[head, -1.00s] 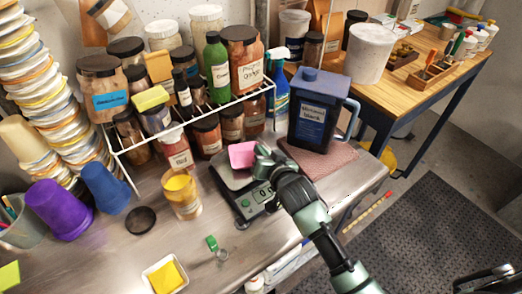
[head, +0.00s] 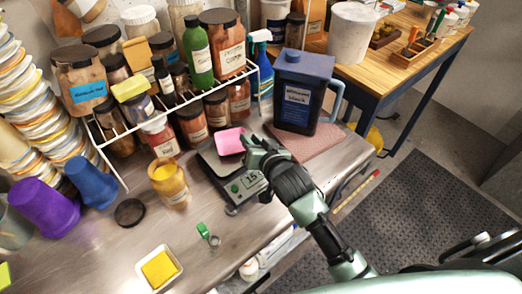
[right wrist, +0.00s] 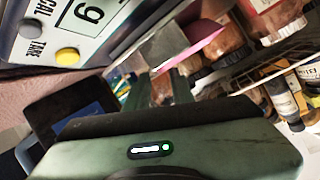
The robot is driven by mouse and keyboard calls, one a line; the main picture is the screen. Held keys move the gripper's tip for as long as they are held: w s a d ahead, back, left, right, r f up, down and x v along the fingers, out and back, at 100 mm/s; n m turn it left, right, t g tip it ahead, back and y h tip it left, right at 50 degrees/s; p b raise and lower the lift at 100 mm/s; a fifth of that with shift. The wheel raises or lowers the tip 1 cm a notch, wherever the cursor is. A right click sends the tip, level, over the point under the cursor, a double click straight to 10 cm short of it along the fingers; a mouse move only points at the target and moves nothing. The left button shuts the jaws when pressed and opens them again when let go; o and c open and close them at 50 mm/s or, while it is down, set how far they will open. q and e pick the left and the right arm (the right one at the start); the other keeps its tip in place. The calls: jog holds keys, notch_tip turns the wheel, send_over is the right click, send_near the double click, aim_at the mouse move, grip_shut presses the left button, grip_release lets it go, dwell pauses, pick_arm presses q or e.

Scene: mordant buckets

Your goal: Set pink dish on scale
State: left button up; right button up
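The pink dish (head: 231,141) sits on the plate of the scale (head: 212,158), toward its back right. The scale's display shows a number that looks like 15. My right gripper (head: 258,147) is just right of the dish, above the scale. In the right wrist view, its two fingers (right wrist: 160,88) stand apart with a gap between them. The pink dish (right wrist: 203,46) shows beyond the fingertips, seemingly outside their grip. The scale's front, with its buttons (right wrist: 68,56), fills the upper left there. My left gripper is not in view.
A dark blue jug (head: 302,92) stands on a pinkish mat (head: 318,140) behind my right gripper. A wire rack (head: 122,160) with jars is behind the scale. A yellow jar (head: 168,184) and a small tray (head: 158,268) lie left.

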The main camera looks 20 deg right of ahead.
jog(key=b+v, duration=0.1)
jog(key=v, duration=0.8)
jog(key=s+d+f+n+g, duration=0.1)
jog(key=s+f, duration=0.2)
jog(key=s+d+f+g+h, duration=0.1)
jog(key=s+f+g, duration=0.1)
jog(key=s+f, duration=0.1)
jog(key=s+d+f+n+g, duration=0.1)
jog(key=s+f+g, duration=0.1)
jog(key=s, duration=0.3)
jog(key=shift+d+f+n, duration=0.3)
jog(key=shift+d+f, duration=0.1)
jog(key=shift+f, duration=0.1)
jog(key=s+d+f+n+g+h, duration=0.1)
jog(key=s+f+g, duration=0.15)
jog(key=s, duration=0.35)
jog(key=s+d+f+n+g, duration=0.1)
jog(key=s+n+g, duration=0.15)
jog(key=s, duration=0.35)
notch_tip(320, 180, down, 30)
jog(key=s+g+b, duration=0.1)
jog(key=s+b, duration=0.1)
jog(key=s+d+f+g, duration=0.1)
jog(key=s+d+f, duration=0.2)
jog(key=s+f, duration=1.2)
jog(key=shift+s+g+b, duration=0.3)
jog(key=shift+s, duration=0.2)
